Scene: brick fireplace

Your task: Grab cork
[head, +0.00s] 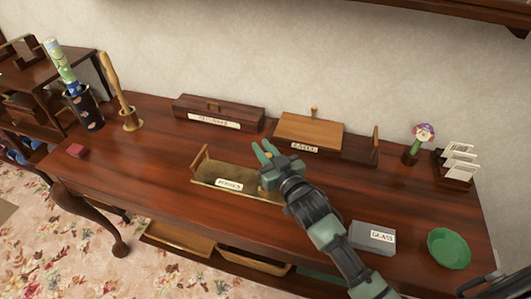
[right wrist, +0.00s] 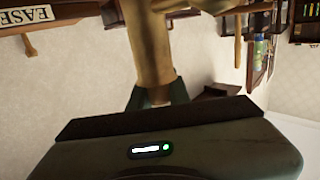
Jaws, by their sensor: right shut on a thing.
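My right gripper (head: 265,152) reaches over the middle of the table from the lower right, at the right end of a shallow open tray (head: 208,183). In the right wrist view its jaws (right wrist: 155,97) are shut on a tan, roughly cylindrical piece (right wrist: 150,45) that narrows towards the fingers. I cannot tell whether this piece is the cork or a handle. In the head view the gripper hides it. No separate cork is recognisable. My left gripper is not in view.
The dark wooden table (head: 330,190) also bears a long lidded box (head: 215,105), a box labelled EASEL (head: 310,130), a grey GLASS box (head: 368,237), a green bowl (head: 449,247), a flower figure (head: 423,135), a card holder (head: 455,170) and a mortar with pestle (head: 130,122).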

